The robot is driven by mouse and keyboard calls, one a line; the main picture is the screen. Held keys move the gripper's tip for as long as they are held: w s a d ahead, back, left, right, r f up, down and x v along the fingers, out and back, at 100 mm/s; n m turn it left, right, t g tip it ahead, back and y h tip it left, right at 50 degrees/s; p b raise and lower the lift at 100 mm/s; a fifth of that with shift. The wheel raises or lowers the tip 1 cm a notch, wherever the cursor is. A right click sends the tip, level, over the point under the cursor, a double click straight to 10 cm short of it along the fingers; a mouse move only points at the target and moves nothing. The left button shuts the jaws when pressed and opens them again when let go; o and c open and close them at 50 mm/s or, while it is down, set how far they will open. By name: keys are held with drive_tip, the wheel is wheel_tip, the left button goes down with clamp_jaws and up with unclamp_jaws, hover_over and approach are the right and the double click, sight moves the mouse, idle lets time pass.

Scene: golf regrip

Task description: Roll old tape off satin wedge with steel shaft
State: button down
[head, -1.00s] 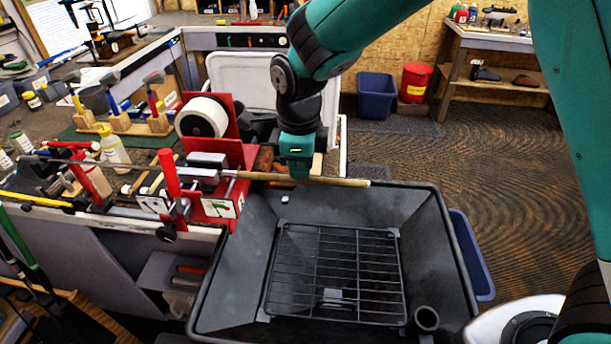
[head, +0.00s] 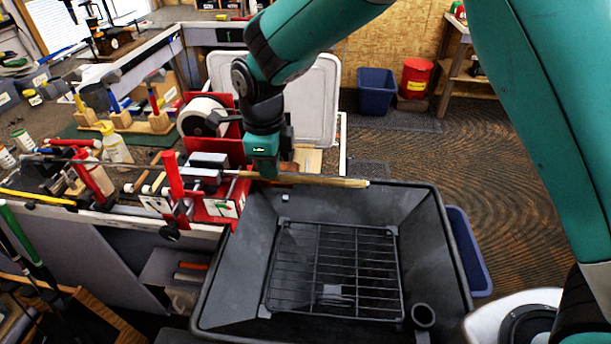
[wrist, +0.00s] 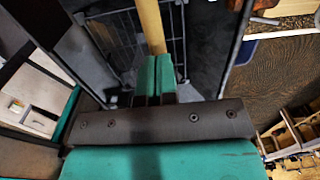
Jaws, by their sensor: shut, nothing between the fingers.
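The wedge's steel shaft (head: 130,164) runs through the red clamp on the bench. Its tan, taped butt end (head: 325,181) sticks out to the right over the black basin. The tape also shows in the wrist view (wrist: 149,25), running away beyond my fingertips. I cannot make out the clubhead clearly. My gripper (head: 264,178) points down at the left part of the taped section, close to the clamp. The wrist view shows its green fingers (wrist: 154,78) shut together with nothing between them. Whether they touch the tape is unclear.
The red clamp stand (head: 221,207) with a white tape roll (head: 201,117) stands close left of my gripper. The black basin (head: 420,225) with a wire rack (head: 337,270) lies below. Bottles and tools crowd the bench at left. A blue bin (head: 376,92) stands on the floor behind.

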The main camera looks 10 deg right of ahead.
sight(316, 178)
drive_tip(key=shift+w+a+p, duration=0.2)
drive_tip(key=shift+w+a, duration=0.05)
drive_tip(key=shift+a, duration=0.45)
drive_tip(key=shift+w+a+p, duration=0.2)
drive_tip(key=shift+a, duration=0.55)
drive_tip(key=shift+w+a+p, duration=0.2)
drive_tip(key=shift+w+a, duration=0.05)
drive_tip(key=shift+a, duration=0.45)
drive_tip(key=shift+s+d+b, duration=0.1)
drive_tip(key=shift+s+d, duration=0.15)
drive_tip(key=shift+d, duration=0.5)
drive_tip(key=shift+s+d+b, duration=0.15)
drive_tip(key=shift+s+d, duration=0.05)
drive_tip(key=shift+d, duration=0.5)
drive_tip(key=shift+s+d+b, duration=0.1)
drive_tip(key=shift+s+d, duration=0.15)
drive_tip(key=shift+d, duration=0.5)
drive_tip(key=shift+d, duration=0.1)
drive_tip(key=shift+s+d+f, duration=0.1)
drive_tip(key=shift+s+d, duration=0.15)
drive_tip(key=shift+d, duration=0.4)
drive_tip(key=shift+s+d+r, duration=0.1)
drive_tip(key=shift+s+d, duration=0.1)
drive_tip(key=shift+d, duration=0.5)
drive_tip(key=shift+s+d+f, duration=0.1)
drive_tip(key=shift+s+d, duration=0.15)
drive_tip(key=shift+d, duration=0.4)
